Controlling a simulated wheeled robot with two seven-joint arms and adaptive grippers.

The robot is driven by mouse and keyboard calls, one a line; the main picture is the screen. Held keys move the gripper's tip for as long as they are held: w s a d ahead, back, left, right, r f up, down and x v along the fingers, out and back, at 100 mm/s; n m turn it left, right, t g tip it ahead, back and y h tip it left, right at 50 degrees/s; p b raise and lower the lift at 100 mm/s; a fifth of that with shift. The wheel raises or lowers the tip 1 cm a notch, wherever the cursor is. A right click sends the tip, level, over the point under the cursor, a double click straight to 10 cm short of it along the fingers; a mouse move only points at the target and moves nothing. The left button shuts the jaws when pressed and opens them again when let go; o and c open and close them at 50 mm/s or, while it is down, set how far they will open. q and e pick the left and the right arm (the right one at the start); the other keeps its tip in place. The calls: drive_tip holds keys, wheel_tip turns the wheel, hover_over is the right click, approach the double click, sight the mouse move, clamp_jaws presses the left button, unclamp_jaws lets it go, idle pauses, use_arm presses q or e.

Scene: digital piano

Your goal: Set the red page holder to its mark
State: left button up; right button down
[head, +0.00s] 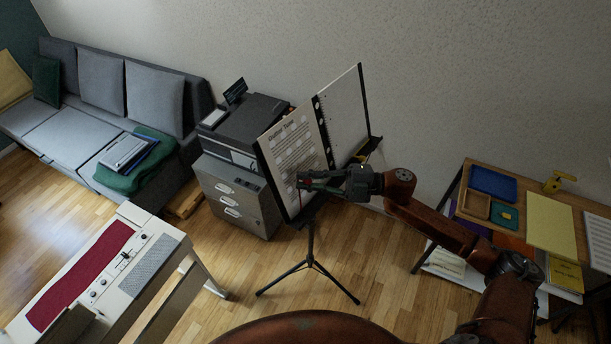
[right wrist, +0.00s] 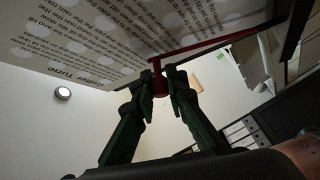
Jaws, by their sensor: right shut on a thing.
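The red page holder (right wrist: 218,42) is a thin red arm with a small knob, seen best in the right wrist view. My right gripper (right wrist: 161,84) is shut on its knob, and the arm runs off to the upper right along the page edge. In the head view my right gripper (head: 304,181) is in front of the lower part of the open music book (head: 291,150). Only a little red shows there at the fingertips. The book leans on a black music stand (head: 310,240). I cannot make out the mark. My left gripper is not in view.
A grey cabinet (head: 235,199) with a printer (head: 243,128) on top stands left of the stand. A digital piano (head: 128,262) is at the lower left. A wooden desk (head: 562,197) with books and trays is at the right. A sofa is at the far left.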

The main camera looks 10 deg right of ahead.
drive_tip(key=shift+s+a+r+n+g, duration=0.15)
drive_tip(key=shift+a+r+n+g, duration=0.15)
drive_tip(key=shift+n+g, duration=0.1)
drive_tip(key=c, duration=2.2)
unclamp_jaws()
drive_tip(key=shift+f, duration=0.1)
drive_tip(key=v, duration=1.2)
drive_tip(key=shift+s, duration=0.1)
